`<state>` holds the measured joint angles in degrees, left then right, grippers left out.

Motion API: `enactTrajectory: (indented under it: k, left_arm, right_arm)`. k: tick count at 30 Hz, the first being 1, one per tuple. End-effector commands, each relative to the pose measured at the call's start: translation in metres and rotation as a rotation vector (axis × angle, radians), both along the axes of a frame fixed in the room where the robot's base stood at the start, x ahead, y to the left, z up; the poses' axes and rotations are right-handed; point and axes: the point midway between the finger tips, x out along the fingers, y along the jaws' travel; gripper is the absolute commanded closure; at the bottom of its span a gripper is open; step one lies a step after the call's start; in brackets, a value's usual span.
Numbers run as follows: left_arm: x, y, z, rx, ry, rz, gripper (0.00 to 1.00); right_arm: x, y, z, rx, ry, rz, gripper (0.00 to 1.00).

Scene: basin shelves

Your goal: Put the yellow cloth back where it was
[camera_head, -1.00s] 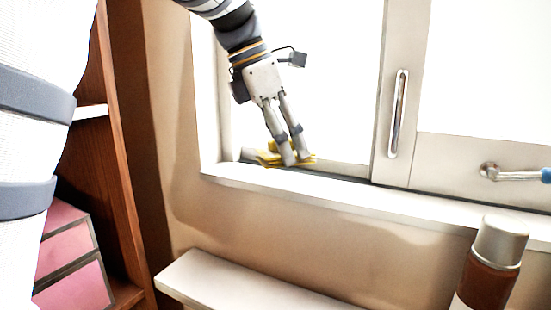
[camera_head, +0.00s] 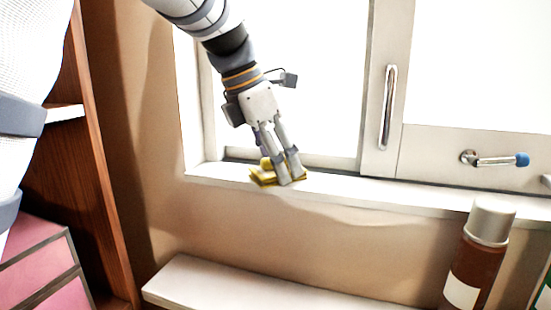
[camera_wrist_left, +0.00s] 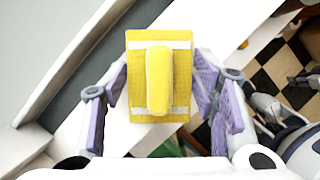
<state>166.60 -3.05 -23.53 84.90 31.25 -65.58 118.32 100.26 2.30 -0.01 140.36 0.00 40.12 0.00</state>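The yellow cloth (camera_head: 264,178) is at the front part of the white window sill, near its left end. In the left wrist view the cloth (camera_wrist_left: 135,75) is a flat yellow block with white bands and a raised ridge down its middle. My left gripper (camera_head: 288,181) points down at it, and its fingers lie along both sides of the cloth. Whether the cloth touches the sill is unclear. Grey and purple parts at the right edge of the left wrist view may be my right gripper (camera_wrist_left: 304,79), small and unclear.
The window frame (camera_head: 381,150) stands behind the sill (camera_head: 400,192), with a blue-tipped handle (camera_head: 495,160). Below is a white ledge (camera_head: 220,288). A brown bottle (camera_head: 478,265) with a silver cap stands at right. A wooden shelf (camera_head: 95,170) with pink boxes (camera_head: 40,265) is at left.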

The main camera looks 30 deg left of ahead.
Motion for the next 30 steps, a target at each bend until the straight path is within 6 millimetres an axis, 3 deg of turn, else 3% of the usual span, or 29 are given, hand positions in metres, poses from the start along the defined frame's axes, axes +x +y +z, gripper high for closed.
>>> enactTrajectory:
  k: [13, 24, 30]
  left_arm:
    - [-0.001, 0.001, 0.007, 0.000, 0.000, 0.000, 0.29]
    - [-0.030, 0.020, 0.091, 0.002, -0.004, 0.001, 0.29]
    - [-0.039, 0.024, 0.112, 0.001, 0.000, 0.000, 0.29]
  right_arm:
    - [0.000, 0.000, 0.000, 0.000, 0.001, 0.000, 0.60]
    - [0.000, 0.000, 0.000, 0.000, 0.001, 0.000, 0.60]
    - [0.000, 0.000, 0.000, 0.000, 0.001, 0.000, 0.60]
